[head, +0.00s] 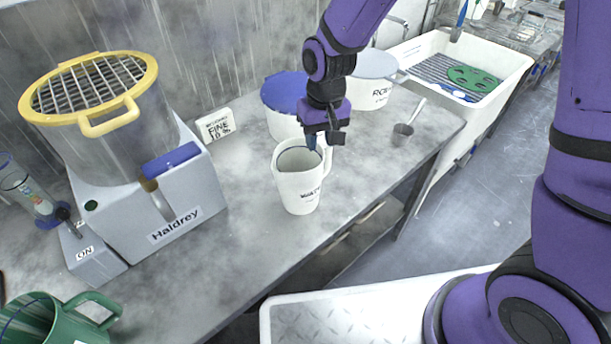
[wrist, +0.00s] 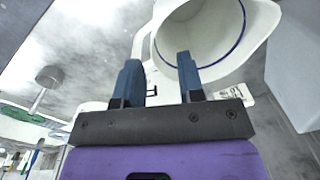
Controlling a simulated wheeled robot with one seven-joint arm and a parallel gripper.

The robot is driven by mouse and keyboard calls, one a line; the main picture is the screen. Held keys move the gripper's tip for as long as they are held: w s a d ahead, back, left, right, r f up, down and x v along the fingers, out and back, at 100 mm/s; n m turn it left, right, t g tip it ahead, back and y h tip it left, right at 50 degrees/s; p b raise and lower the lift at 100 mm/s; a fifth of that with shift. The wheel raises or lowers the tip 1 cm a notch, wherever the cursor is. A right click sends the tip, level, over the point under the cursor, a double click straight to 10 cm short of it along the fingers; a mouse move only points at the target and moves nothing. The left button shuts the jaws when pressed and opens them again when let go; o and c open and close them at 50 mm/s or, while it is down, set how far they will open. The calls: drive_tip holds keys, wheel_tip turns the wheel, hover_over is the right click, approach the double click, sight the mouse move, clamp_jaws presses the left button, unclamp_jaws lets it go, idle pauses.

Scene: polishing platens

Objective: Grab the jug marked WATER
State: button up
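The white jug marked WATER (head: 298,182) stands upright on the grey bench in the head view, its mouth open to the top. Its handle (head: 327,158) is on the right side, partly behind my gripper. My gripper (head: 318,143) points down at the handle side of the jug's rim. In the wrist view the two blue fingers of my gripper (wrist: 158,65) are apart. The jug (wrist: 205,35) shows beyond them with a blue line inside its rim.
A blue-topped tub (head: 283,112) and a white lidded tub (head: 372,82) stand behind the jug. A metal scoop (head: 402,133) lies right of it, a small sign (head: 215,125) left. The Haldrey machine (head: 165,215) is farther left.

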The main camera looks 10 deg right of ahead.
sight(320, 157)
drive_tip(key=shift+s+f, duration=0.1)
drive_tip(key=shift+f, duration=3.15)
